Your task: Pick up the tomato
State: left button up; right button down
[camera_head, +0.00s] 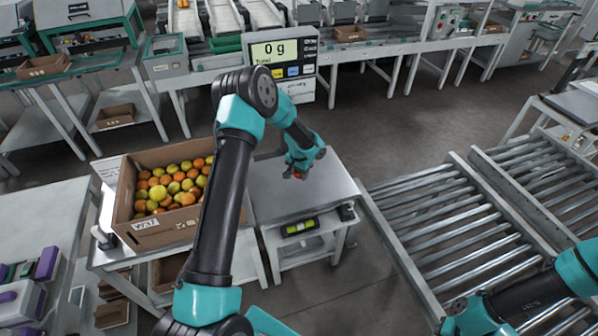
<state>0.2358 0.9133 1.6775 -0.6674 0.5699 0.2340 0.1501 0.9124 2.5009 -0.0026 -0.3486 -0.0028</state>
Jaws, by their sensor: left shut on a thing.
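A small red tomato (299,175) shows at the tip of my left gripper (297,172). The gripper is shut on it, low over the grey metal table (262,192) in the middle. I cannot tell whether the tomato touches the table top. The fingers hide part of the tomato. My right arm shows at the lower right, but its gripper is not clearly in view.
A cardboard box (126,200) full of red, orange and yellow tomatoes stands left of the table. A scale display (283,52) reading 0 g stands behind it. A roller conveyor (440,230) lies to the right. Purple-handled items (47,263) lie at the far left.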

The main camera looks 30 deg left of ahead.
pick_arm(q)
jog(key=s+d, duration=0.2)
jog(key=s, duration=0.1)
jog(key=s+d+r, duration=0.1)
jog(key=s+d, duration=0.1)
jog(key=s, duration=0.2)
jog(key=s+d, duration=0.3)
jog(key=s, duration=0.1)
jog(key=shift+s+r, duration=0.15)
jog(key=shift+s, duration=0.1)
